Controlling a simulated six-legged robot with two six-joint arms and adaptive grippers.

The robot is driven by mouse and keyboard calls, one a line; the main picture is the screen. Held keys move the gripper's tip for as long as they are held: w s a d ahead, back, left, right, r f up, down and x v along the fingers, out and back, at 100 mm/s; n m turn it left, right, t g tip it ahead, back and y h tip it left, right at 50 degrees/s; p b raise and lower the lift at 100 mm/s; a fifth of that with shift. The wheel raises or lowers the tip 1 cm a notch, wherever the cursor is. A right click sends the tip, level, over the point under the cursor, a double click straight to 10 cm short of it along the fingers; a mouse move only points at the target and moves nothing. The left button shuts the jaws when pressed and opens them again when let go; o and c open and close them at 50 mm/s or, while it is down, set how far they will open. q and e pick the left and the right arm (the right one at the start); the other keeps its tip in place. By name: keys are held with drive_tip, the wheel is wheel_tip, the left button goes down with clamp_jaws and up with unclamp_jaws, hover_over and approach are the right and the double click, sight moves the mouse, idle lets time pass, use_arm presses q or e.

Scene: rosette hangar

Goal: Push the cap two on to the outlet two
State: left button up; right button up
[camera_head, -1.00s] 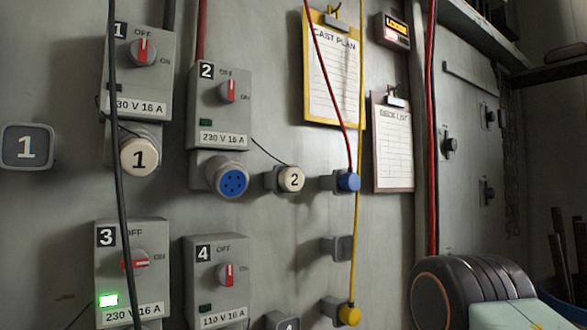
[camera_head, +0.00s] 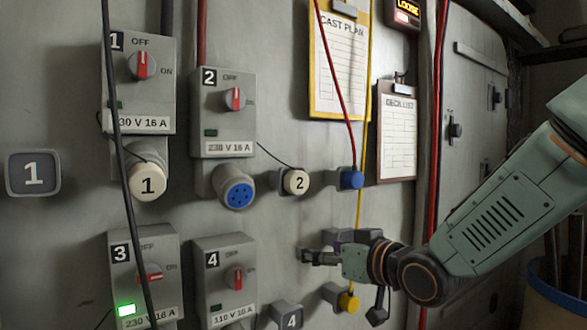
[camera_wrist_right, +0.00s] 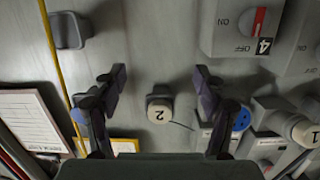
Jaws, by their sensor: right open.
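Cap two (camera_head: 296,182), a cream round cap marked 2, sits on a small grey wall holder with a thin cord running to box 2. In the right wrist view, cap two (camera_wrist_right: 159,112) appears upside down, in the gap between my fingers. Outlet two (camera_head: 238,194) is a round grey socket with a bare blue face, under box 2 and left of the cap. It shows partly behind a finger in the wrist view (camera_wrist_right: 242,119). My right gripper (camera_head: 312,257) is open and empty, below cap two in the head view and apart from it. My left gripper is out of view.
Boxes 1 (camera_head: 138,85), 2 (camera_head: 223,110), 3 (camera_head: 143,270) and 4 (camera_head: 223,275) surround the outlet. A blue plug (camera_head: 351,179) with a red cable hangs right of cap two. A yellow plug (camera_head: 348,302) and cable are near my gripper. A black cable (camera_head: 113,130) hangs at left.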

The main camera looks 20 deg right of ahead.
drive_tip(key=n+t+y+p, duration=0.1)
drive_tip(key=t, duration=0.1)
approach(300, 183)
drive_tip(key=b+x, duration=0.2)
drive_tip(key=x, duration=0.5)
drive_tip(key=shift+w+a+r, duration=0.15)
drive_tip(key=shift+w+r, duration=0.05)
drive_tip(key=shift+w, duration=0.15)
drive_tip(key=shift+x, duration=0.75)
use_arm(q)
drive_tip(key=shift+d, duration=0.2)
use_arm(e)
drive_tip(key=shift+f, duration=0.2)
use_arm(q)
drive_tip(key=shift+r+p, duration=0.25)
drive_tip(key=shift+p, duration=0.1)
